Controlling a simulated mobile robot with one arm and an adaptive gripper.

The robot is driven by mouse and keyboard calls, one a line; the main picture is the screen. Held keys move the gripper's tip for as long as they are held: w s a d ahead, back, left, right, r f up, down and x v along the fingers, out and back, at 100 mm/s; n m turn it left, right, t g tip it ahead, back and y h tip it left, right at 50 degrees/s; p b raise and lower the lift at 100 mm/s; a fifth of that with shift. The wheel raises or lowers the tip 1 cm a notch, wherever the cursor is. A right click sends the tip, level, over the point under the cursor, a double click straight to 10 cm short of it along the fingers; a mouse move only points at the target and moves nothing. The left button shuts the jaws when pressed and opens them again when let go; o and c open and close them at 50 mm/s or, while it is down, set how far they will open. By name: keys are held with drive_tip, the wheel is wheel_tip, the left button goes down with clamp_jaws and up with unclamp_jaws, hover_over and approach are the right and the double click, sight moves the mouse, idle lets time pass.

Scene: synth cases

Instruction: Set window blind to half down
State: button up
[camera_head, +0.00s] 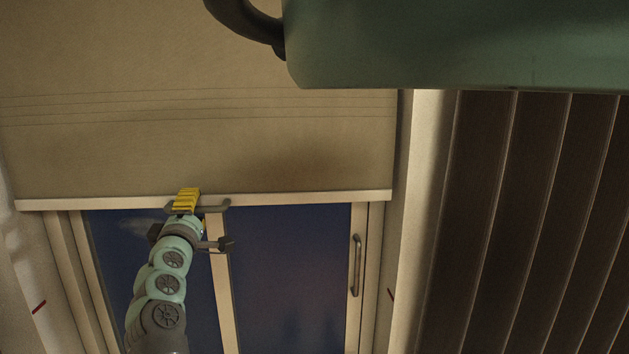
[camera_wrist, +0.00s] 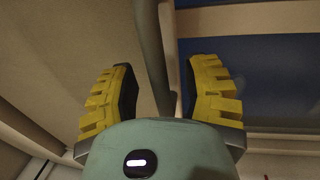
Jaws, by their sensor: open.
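The window blind (camera_head: 290,155) is a beige sheet covering the upper part of the window. Its pale bottom bar (camera_head: 310,198) hangs across the window, with dark glass showing below. A grey handle (camera_head: 222,205) sits at the bar, left of centre. My gripper (camera_head: 187,200) reaches up from below to this handle, and its yellow fingers overlap the handle's left part. In the wrist view, my open gripper (camera_wrist: 163,85) has its fingers wide apart, with the grey handle (camera_wrist: 150,50) running between them. Whether a finger touches the handle cannot be told.
The window glass (camera_head: 285,270) is split by a pale upright frame bar (camera_head: 219,270). A window handle (camera_head: 356,265) is on the right side of the frame. Dark vertical slats (camera_head: 520,230) stand at the right. The space before the right pane looks free.

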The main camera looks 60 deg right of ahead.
clamp_jaws()
drive_tip(key=shift+f, duration=0.1)
idle(0.4)
wheel_tip(320, 180, down, 27)
drive_tip(key=b, duration=2.9)
drive_tip(key=shift+c, duration=0.4)
unclamp_jaws()
drive_tip(key=v, duration=1.2)
